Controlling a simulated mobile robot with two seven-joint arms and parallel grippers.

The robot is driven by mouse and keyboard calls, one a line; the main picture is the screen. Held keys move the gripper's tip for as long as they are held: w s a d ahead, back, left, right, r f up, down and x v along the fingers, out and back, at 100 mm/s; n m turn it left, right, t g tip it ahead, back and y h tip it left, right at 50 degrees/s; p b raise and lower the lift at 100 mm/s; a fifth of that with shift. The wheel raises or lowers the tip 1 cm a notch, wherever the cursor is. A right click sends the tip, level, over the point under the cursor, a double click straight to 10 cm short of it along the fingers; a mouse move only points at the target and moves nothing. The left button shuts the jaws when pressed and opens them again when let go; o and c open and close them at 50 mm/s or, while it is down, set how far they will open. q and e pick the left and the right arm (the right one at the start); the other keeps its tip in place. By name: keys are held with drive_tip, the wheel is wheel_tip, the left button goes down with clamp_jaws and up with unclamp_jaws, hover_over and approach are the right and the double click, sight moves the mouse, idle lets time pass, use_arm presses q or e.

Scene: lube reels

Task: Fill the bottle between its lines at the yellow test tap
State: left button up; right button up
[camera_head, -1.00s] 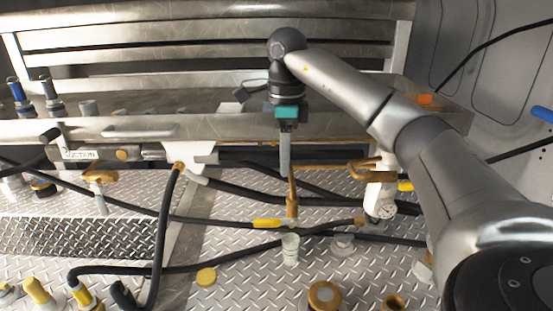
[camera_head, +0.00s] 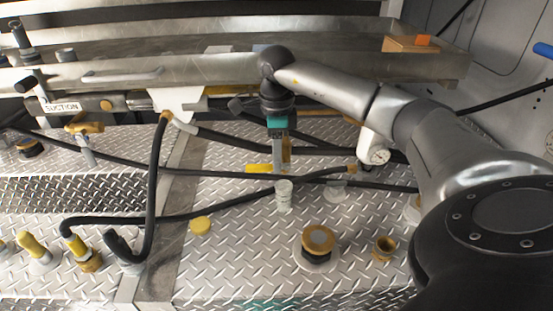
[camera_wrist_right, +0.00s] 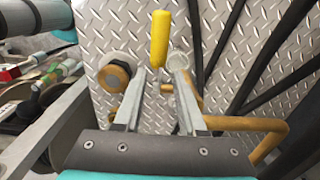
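The test tap's yellow handle (camera_head: 258,168) points left in the head view. It also shows in the right wrist view (camera_wrist_right: 160,38), just beyond the fingertips. The brass tap body (camera_head: 287,150) is mostly hidden behind my right gripper. My right gripper (camera_head: 278,172) points down at the tap. In the wrist view its fingers (camera_wrist_right: 160,68) are apart, with nothing clearly held. My left gripper is not in view.
Black hoses (camera_head: 230,177) cross the plate around the tap. A metal rail (camera_head: 200,70) runs behind.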

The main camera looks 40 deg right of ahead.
drive_tip(key=shift+f, duration=0.3)
drive_tip(key=shift+c, duration=0.3)
clamp_jaws()
